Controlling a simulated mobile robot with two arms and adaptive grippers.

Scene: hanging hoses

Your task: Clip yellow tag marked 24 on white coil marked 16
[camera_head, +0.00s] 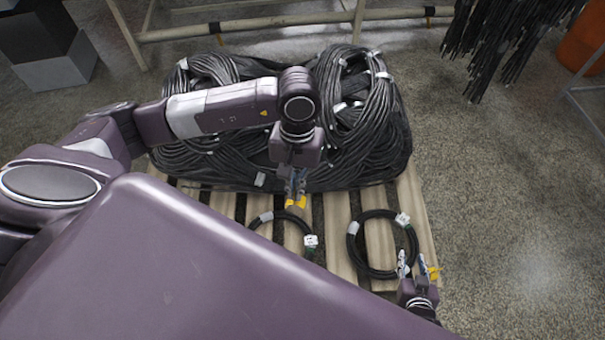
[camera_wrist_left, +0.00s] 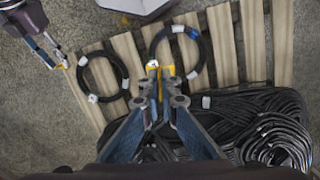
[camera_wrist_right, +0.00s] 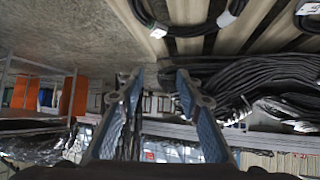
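Two black coils with white bands lie on the pallet: a left coil (camera_head: 258,222) with a white tag (camera_head: 311,240), and a right coil (camera_head: 354,246) with another white tag (camera_head: 402,219). I cannot read any number. My left gripper (camera_head: 296,188) looks shut on a yellow tag (camera_head: 297,203), above the far edge of the left coil.
A yellow piece (camera_head: 433,272) shows beside my right gripper; whether it touches is unclear. A big heap of black hoses (camera_head: 220,160) fills the back of the wooden pallet (camera_head: 425,235). More hoses hang at the upper right (camera_head: 510,40). The floor at right is clear.

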